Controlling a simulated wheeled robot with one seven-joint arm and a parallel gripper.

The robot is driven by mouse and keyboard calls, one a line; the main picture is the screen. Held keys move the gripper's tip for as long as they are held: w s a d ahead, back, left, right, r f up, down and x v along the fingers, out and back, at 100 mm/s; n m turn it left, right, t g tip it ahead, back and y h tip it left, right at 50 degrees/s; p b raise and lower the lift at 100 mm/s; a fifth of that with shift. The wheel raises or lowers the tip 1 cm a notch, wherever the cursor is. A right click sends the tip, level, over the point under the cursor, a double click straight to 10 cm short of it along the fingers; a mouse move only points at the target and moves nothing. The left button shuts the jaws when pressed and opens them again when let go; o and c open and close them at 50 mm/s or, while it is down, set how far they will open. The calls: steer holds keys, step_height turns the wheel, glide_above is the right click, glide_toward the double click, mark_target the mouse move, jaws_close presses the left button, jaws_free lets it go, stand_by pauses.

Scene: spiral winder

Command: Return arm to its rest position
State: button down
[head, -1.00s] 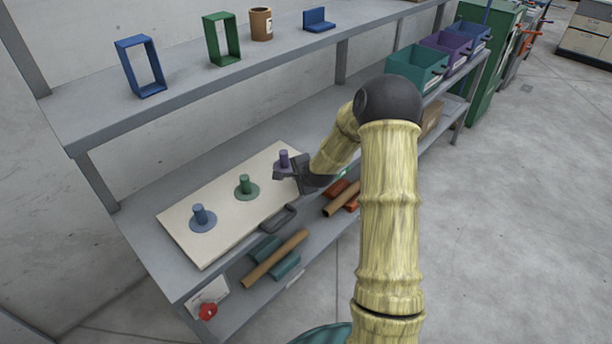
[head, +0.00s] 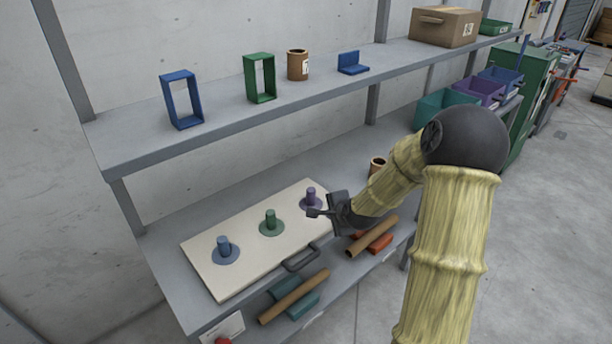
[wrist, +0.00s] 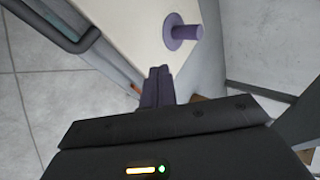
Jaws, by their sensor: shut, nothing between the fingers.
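My gripper (head: 314,213) is shut and empty, just in front of the purple peg (head: 311,196) at the right end of the cream board. In the wrist view the shut fingers (wrist: 157,76) point towards the board's edge, with the purple peg (wrist: 183,32) apart from them, up and to the right. My arm reaches in from the right side of the head view, bent at a dark elbow joint. The cream board (head: 215,279) lies on the lower shelf and also carries a green peg (head: 270,221) and a blue peg (head: 223,246), each on a round base.
A dark handle (head: 301,259) sticks out at the board's front. Cardboard tubes (head: 295,296) lie in cradles below it. Another brown tube (head: 377,166) stands behind my forearm. The upper shelf (head: 140,152) holds frames, a cup and a box. Open floor lies at right.

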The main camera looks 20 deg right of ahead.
steer(key=shift+a, duration=0.1)
steer(key=s+a+r+n+g+p, duration=0.3)
steer(key=s+r+n, duration=0.4)
steer(key=s, duration=0.5)
steer(key=s+a+r+n+g+p, duration=0.3)
steer(key=s+a+r+n+p, duration=0.3)
steer(key=s+n, duration=0.4)
steer(key=shift+s+r+g, duration=0.4)
steer(key=shift+s+r, duration=0.1)
steer(key=shift+s, duration=0.55)
steer(key=shift+w, duration=0.15)
steer(key=shift+s, duration=0.2)
